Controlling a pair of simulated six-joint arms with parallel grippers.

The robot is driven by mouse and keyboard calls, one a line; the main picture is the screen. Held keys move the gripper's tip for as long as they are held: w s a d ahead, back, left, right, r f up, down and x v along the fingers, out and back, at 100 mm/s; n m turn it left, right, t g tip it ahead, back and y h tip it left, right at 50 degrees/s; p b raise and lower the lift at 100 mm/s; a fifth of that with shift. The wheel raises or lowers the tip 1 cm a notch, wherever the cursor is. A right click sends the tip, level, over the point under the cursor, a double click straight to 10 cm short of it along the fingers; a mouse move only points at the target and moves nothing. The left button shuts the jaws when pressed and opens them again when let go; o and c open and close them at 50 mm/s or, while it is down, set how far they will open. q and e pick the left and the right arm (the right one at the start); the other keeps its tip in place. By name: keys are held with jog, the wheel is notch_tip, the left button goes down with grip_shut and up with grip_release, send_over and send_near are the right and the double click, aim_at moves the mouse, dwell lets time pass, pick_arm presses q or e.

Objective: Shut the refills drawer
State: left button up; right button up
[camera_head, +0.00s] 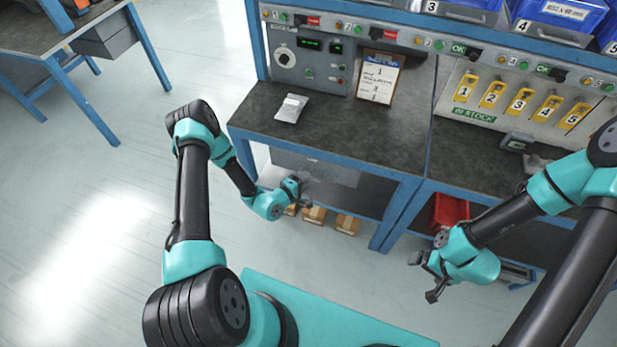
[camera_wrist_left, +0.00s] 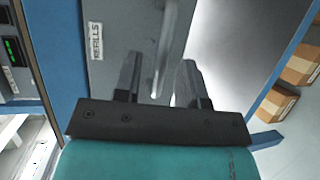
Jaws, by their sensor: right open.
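The refills drawer (camera_head: 318,168) is the grey drawer under the left part of the bench. Its grey front (camera_wrist_left: 105,62) with a white REFILLS label (camera_wrist_left: 96,42) shows in the left wrist view, along with a bar handle (camera_wrist_left: 164,45). How far the drawer stands out is hard to tell. My left gripper (camera_head: 297,188) is at the drawer front. In the left wrist view its fingers (camera_wrist_left: 160,65) are spread, with the handle between them and gaps beside it. My right gripper (camera_head: 428,277) is open and empty, in front of the right part of the bench.
Cardboard boxes (camera_head: 314,214) lie low under the bench, also seen in the left wrist view (camera_wrist_left: 278,103). A blue bench leg (camera_head: 397,215) stands right of the drawer. A red bin (camera_head: 449,211) is under the right part. A silver pouch (camera_head: 291,108) lies on the worktop.

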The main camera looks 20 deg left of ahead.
pick_arm(q)
jog(key=v, duration=1.4)
jog(key=shift+s, duration=0.2)
jog(key=shift+d+r, duration=0.1)
